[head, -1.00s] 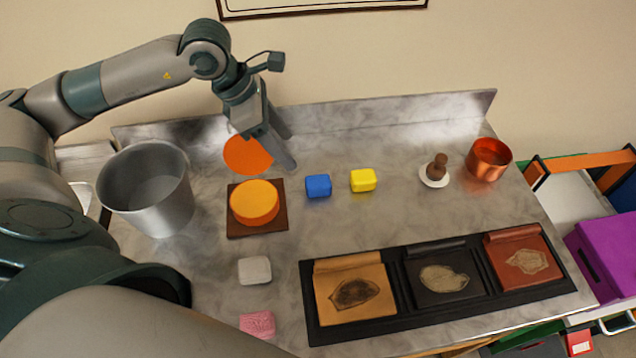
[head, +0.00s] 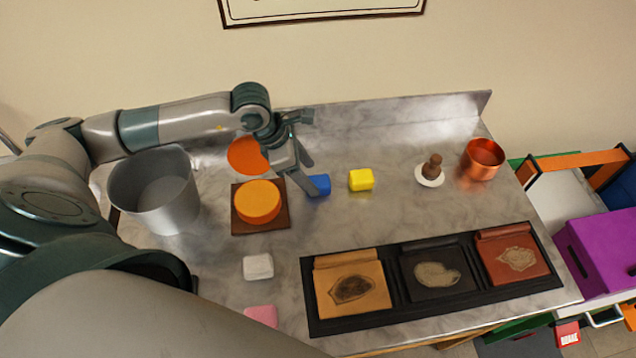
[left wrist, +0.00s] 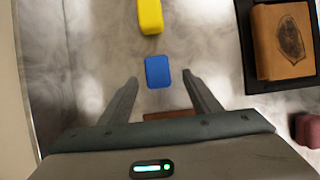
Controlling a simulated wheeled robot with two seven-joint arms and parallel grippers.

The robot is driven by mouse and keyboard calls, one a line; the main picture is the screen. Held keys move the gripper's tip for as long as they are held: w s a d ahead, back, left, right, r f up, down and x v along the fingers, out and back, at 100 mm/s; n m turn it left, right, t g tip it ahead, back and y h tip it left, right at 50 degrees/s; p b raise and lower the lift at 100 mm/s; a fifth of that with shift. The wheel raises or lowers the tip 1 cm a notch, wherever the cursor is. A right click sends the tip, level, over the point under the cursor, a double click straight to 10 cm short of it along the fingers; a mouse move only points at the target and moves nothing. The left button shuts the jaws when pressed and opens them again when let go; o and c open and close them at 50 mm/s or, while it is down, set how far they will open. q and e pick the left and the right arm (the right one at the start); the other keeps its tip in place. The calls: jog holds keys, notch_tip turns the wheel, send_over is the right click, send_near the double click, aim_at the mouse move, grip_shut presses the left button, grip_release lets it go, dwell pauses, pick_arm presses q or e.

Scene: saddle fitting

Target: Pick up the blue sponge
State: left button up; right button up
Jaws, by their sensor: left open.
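The blue sponge (head: 319,185) lies on the grey metal worktop, just left of the yellow sponge (head: 361,180). My left gripper (head: 309,180) is beside the blue sponge, and a finger hides part of its left side in the head view. In the left wrist view the blue sponge (left wrist: 158,71) sits just beyond the fingertips, roughly centred between their lines. The left gripper (left wrist: 160,78) is open with nothing between its fingers. My right gripper is not in view.
An orange round block (head: 258,201) on a brown square board stands left of the sponge. A metal bucket (head: 155,190) is farther left. A black tray (head: 400,317) with leather pieces lies in front. A copper cup (head: 483,159) stands right.

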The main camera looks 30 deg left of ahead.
aim_at(318, 181)
pick_arm(q)
jog(key=shift+w+d+f+p, duration=0.45)
jog(key=shift+f+p, duration=0.2)
jog(key=shift+p, duration=0.4)
jog(key=p+x, duration=0.1)
jog(key=x, duration=0.2)
jog(key=shift+w+a, duration=0.1)
jog(key=shift+f, duration=0.25)
jog(key=c, duration=1.1)
